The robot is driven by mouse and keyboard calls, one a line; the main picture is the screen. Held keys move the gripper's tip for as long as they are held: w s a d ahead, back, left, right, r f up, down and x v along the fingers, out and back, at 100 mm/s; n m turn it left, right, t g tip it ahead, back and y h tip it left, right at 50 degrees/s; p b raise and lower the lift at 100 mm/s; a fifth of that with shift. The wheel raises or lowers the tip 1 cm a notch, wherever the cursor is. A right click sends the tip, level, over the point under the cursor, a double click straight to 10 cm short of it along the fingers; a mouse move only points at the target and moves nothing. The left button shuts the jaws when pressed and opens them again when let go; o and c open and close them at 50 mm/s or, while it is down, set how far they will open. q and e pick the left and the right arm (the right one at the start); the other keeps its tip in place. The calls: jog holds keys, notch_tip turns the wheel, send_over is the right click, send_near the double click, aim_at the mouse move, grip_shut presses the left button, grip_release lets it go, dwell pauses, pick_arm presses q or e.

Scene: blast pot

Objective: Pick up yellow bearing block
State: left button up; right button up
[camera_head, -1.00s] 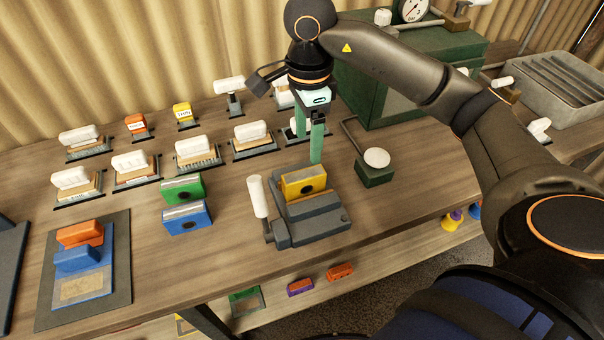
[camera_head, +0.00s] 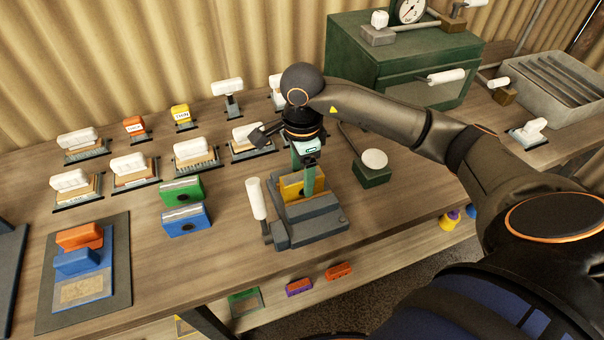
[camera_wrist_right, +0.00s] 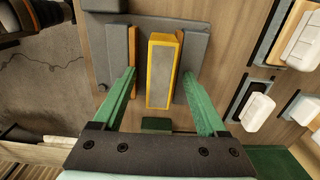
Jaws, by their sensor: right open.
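The yellow bearing block (camera_head: 290,189) sits in the grey vise-like fixture (camera_head: 310,226) on the bench. In the right wrist view the block (camera_wrist_right: 160,72) shows a grey top with yellow edges and lies between the fixture's (camera_wrist_right: 196,50) two sides. My right gripper (camera_head: 304,180) is over the block, with its green fingers pointing down, and partly hides it. In the right wrist view the open fingers (camera_wrist_right: 163,98) stand on either side of the block, with a gap at each side. My left gripper is not in view.
A white-handled lever (camera_head: 256,198) stands at the fixture's left. A white-knobbed green box (camera_head: 372,172) is close on the right. Green (camera_head: 181,191) and blue (camera_head: 187,220) blocks lie to the left. White-handled stamps fill the back; a green cabinet (camera_head: 400,80) stands behind right.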

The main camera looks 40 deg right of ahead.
grip_shut()
dwell(0.4)
jog(key=shift+r, duration=0.1)
